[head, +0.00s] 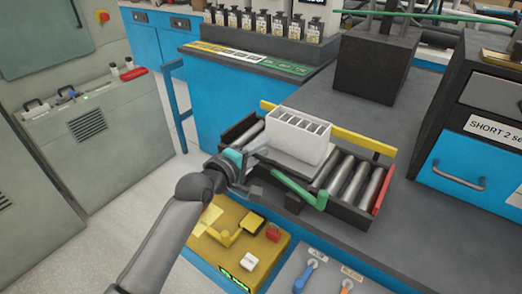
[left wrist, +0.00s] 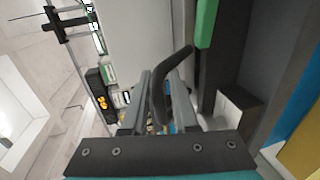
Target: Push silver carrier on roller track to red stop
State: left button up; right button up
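The silver carrier (head: 297,140) is a pale box with several slots on top. It stands upright on a flat base on the roller track (head: 352,180), towards the track's left part. Bare rollers show to its right. The red stop (head: 381,192) is at the track's right end, apart from the carrier. My left gripper (head: 251,172) is at the carrier's lower left, close to its base. In the left wrist view my left fingers (left wrist: 163,100) are near each other, with a dark curved bar between or just beyond them. Whether they grip it is unclear. My right gripper is not visible.
A green bar (head: 300,190) juts at the track's front edge, and a yellow rail (head: 340,135) runs behind. A yellow control box (head: 240,235) is below the track. A black block (head: 375,65) and a drawer unit (head: 470,150) stand at right.

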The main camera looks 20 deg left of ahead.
pick_arm(q)
jog(key=shift+c, duration=0.3)
grip_shut()
dwell(1.1)
